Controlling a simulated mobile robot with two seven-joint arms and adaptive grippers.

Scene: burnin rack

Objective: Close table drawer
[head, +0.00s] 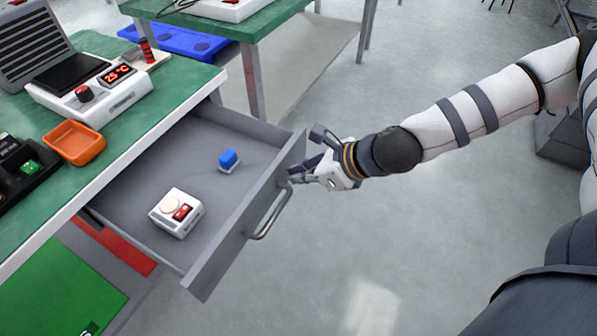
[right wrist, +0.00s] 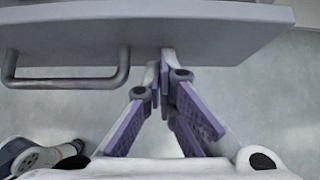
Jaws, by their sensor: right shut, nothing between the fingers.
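The grey table drawer (head: 243,237) stands pulled out from the green-topped table (head: 182,85). Its metal handle (head: 270,215) is on the front panel. My right gripper (head: 296,177) is at the drawer front, near the far end of the panel and beside the handle. In the right wrist view its fingers (right wrist: 163,85) are together and empty, tips at the drawer front (right wrist: 210,32); the handle (right wrist: 65,80) is to their left. I cannot tell whether they touch. My left gripper is not in view.
On the table are a white heating unit (head: 92,101), an orange tray (head: 74,143) and a black device (head: 20,165). The floor (head: 400,220) right of the drawer is clear.

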